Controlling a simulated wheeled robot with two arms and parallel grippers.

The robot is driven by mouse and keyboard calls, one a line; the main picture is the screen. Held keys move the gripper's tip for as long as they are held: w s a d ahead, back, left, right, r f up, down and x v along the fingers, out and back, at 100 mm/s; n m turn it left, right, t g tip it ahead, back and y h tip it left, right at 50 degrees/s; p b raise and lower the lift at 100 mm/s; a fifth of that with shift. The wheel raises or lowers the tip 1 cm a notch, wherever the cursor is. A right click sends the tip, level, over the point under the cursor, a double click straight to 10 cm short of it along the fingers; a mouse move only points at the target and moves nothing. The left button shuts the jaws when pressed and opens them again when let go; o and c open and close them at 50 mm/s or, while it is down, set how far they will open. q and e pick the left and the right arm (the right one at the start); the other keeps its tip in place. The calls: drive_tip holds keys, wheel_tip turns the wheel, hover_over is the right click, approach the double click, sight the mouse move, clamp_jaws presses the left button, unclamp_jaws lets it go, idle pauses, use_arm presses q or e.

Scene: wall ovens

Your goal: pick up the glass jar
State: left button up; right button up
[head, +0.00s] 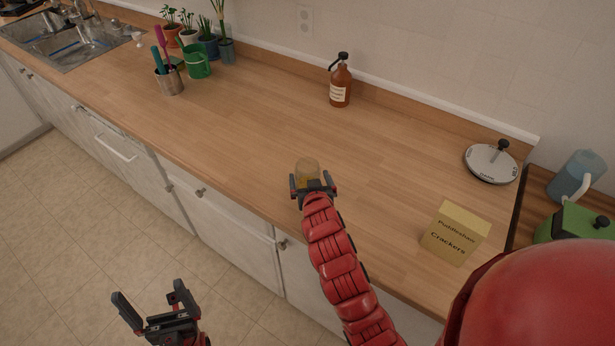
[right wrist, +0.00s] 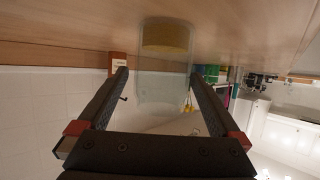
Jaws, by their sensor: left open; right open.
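The glass jar (head: 307,167) stands on the wooden counter, clear with something yellow-brown inside. In the right wrist view the jar (right wrist: 164,40) appears upside down, its yellow contents near the counter surface. My right gripper (head: 313,186) is open at the jar's near side. Its fingertips (right wrist: 159,75) lie to either side of the jar's clear upper part, with a gap visible on the left; contact on the right is hard to tell. The gripper hides the jar's near lower part in the head view. My left gripper (head: 155,305) is open and empty, low over the floor.
A crackers box (head: 455,233) stands right of the jar, and a brown pump bottle (head: 341,82) stands behind it. A round lid (head: 492,163) lies farther right. A metal utensil cup (head: 169,81) and potted plants stand at left. Counter around the jar is clear.

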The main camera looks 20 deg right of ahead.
drive_tip(key=shift+w+p, duration=0.4)
drive_tip(key=p+x, duration=0.2)
drive_tip(key=x, duration=0.1)
drive_tip(key=shift+w+f, duration=0.15)
drive_tip(key=shift+w, duration=0.25)
drive_tip(key=shift+w+f, duration=0.25)
drive_tip(key=c, duration=1.3)
